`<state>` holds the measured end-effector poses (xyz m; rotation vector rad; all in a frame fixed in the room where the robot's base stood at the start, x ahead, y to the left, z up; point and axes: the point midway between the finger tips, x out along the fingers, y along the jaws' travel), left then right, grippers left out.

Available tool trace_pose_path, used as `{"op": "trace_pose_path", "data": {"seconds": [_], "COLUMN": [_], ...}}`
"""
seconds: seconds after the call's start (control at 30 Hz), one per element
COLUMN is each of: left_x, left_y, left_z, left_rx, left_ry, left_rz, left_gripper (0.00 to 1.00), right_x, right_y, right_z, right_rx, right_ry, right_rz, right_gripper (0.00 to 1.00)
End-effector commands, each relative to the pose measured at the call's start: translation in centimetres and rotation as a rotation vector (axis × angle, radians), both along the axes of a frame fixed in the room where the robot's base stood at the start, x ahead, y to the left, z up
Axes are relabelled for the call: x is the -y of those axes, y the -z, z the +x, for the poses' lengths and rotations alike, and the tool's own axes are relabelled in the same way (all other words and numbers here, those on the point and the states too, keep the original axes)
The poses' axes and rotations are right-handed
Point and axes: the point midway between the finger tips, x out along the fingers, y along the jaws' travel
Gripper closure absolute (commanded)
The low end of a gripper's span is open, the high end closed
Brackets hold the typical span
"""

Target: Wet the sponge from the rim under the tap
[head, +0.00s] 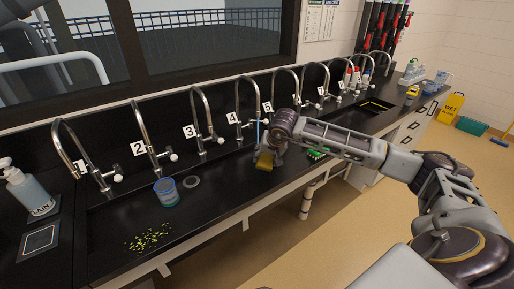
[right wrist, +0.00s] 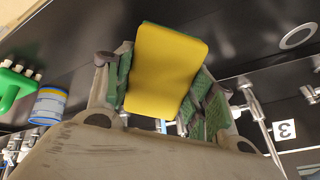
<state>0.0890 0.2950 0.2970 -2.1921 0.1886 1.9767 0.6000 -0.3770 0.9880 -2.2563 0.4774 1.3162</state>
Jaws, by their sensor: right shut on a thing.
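The yellow sponge (head: 264,160) is in my right gripper (head: 275,146), over the dark counter near the taps marked 4 and 5. In the right wrist view the sponge (right wrist: 166,70) has a broad yellow face and a green edge, and sits between the green-padded fingers (right wrist: 165,95). A thin pale-blue stream (head: 258,132) hangs below the spout of tap 4 (head: 246,85), just above the sponge. I cannot tell whether it touches the sponge. Tap 5 (head: 285,72) stands behind my right wrist. My left gripper is not in view.
A row of taps lines the counter's back. A blue-topped tin (head: 166,191), a grey ring (head: 191,182) and scattered green bits (head: 149,238) are at the left. A green brush (head: 317,154) lies right of my gripper. A soap bottle (head: 25,188) stands far left.

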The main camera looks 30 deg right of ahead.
Motion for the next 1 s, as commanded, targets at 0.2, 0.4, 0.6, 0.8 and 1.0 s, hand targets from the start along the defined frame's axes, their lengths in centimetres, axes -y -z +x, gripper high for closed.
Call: {"op": "trace_pose_path", "data": {"seconds": [0.2, 0.4, 0.6, 0.8, 1.0], "left_x": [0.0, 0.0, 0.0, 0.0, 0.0], "left_y": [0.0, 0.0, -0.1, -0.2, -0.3], "left_z": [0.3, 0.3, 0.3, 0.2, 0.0], "left_rx": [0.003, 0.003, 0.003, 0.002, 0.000], "left_ry": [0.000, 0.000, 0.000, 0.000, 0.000], "left_rz": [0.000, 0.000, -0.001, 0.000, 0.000], "left_gripper": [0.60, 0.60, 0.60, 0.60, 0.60], "right_x": [0.0, 0.0, 0.0, -0.1, -0.2], "right_y": [0.0, 0.0, -0.4, -1.1, -1.9], "right_z": [0.0, 0.0, -0.4, -1.3, -2.3], "right_rx": [0.000, 0.000, 0.000, 0.000, 0.000], "right_ry": [0.000, 0.000, 0.000, 0.001, 0.000], "right_rz": [0.000, 0.000, 0.000, -0.001, -0.002], "right_gripper": [0.65, 0.65, 0.65, 0.65, 0.65]}}
